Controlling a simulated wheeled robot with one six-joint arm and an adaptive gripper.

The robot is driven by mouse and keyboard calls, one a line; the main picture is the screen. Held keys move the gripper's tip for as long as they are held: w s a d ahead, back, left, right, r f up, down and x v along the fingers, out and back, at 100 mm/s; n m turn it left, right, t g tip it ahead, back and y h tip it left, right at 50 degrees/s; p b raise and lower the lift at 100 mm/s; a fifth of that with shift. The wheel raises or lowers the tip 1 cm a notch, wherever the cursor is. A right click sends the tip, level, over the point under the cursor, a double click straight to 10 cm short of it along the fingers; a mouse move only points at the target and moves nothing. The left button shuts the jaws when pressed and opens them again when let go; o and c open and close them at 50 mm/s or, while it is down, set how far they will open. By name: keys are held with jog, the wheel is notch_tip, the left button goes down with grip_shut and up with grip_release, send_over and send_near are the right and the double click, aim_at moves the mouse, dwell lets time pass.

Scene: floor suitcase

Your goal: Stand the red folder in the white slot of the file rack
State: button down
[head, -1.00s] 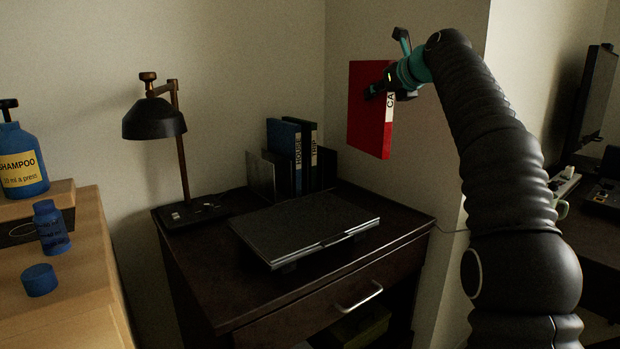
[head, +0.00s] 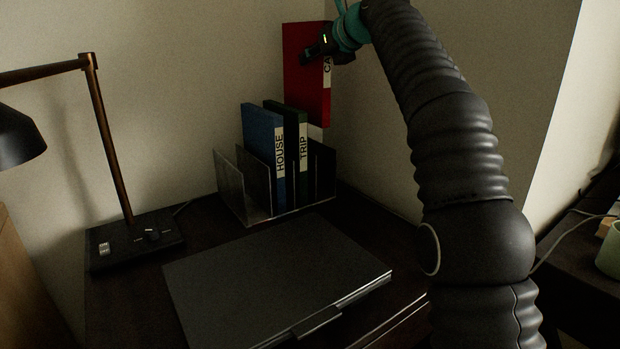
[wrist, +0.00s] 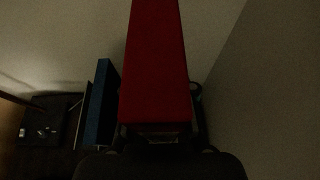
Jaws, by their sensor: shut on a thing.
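The red folder (head: 305,90) is upright in the air above the right part of the file rack (head: 231,188). It also shows large in the wrist view (wrist: 153,70). My gripper (head: 318,52) is shut on the folder near its labelled spine. The rack stands at the back of the desk and holds a blue folder (head: 262,140) marked HOUSE and a dark green folder (head: 301,150) marked TRIP. A pale white patch (head: 315,131), possibly the white slot, shows just under the red folder. The slot's inside is hidden from me.
A closed dark laptop (head: 275,275) lies in front of the rack. A desk lamp (head: 105,140) stands to the left. The back wall and right wall are close to the rack. My arm covers the desk's right side.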

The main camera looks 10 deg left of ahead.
notch_tip(320, 180, down, 18)
jog(key=b, duration=1.1)
jog(key=shift+a, duration=0.1)
jog(key=c, duration=1)
grip_release()
jog(key=shift+w+f, duration=0.1)
jog(key=shift+f, duration=0.05)
jog(key=shift+o, duration=0.2)
jog(key=v, duration=1.2)
